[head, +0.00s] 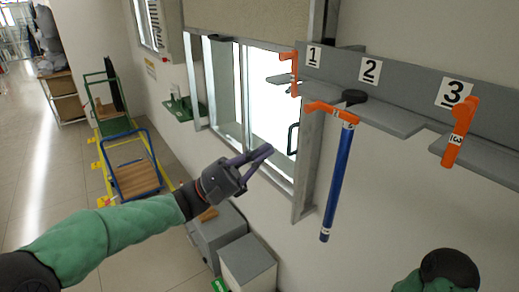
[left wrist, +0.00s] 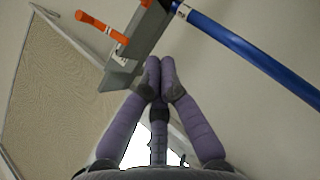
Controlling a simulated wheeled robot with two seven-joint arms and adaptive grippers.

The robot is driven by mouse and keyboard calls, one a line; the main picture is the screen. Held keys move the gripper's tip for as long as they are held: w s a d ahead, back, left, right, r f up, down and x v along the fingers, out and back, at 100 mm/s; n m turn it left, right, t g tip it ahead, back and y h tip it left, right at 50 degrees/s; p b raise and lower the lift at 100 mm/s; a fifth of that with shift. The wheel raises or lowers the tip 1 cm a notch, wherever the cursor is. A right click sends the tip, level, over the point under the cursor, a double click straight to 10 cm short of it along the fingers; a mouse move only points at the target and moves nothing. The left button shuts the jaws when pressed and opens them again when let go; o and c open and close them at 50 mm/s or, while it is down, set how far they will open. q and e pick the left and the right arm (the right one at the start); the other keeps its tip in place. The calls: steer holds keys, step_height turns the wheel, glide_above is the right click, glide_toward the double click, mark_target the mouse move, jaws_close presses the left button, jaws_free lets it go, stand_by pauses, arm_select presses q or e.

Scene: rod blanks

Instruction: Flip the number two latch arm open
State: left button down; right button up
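The number two latch arm (head: 330,112) is orange and lies roughly level across the front of the shelf below the "2" label (head: 370,70). A blue rod (head: 338,180) hangs down beneath its right end. The rod also shows at upper right in the left wrist view (left wrist: 250,50), with bits of orange by its top. My left gripper (head: 268,150) is left of the rod and apart from it and the latch arm. Its purple fingertips (left wrist: 160,65) come together with nothing visible between them. Part of my right arm shows at lower right; its gripper is out of view.
The grey shelf (head: 395,121) runs along the wall. The orange number one latch arm (head: 291,68) and number three latch arm (head: 460,132) point downward. A window frame (head: 307,165) stands behind my left gripper. Grey boxes (head: 247,262) are below.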

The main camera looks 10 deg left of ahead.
mark_target(321, 108)
arm_select(q)
steer(key=shift+s+d+r+p, duration=0.1)
steer(key=shift+d+r+p, duration=1.2)
steer(key=shift+d+r, duration=2.2)
steer(key=shift+a+r, duration=0.1)
steer(key=shift+r, duration=0.1)
steer(key=shift+w+a+r+m+g, duration=0.1)
steer(key=shift+w+r+m+g, duration=0.1)
steer(key=shift+m+g, duration=0.35)
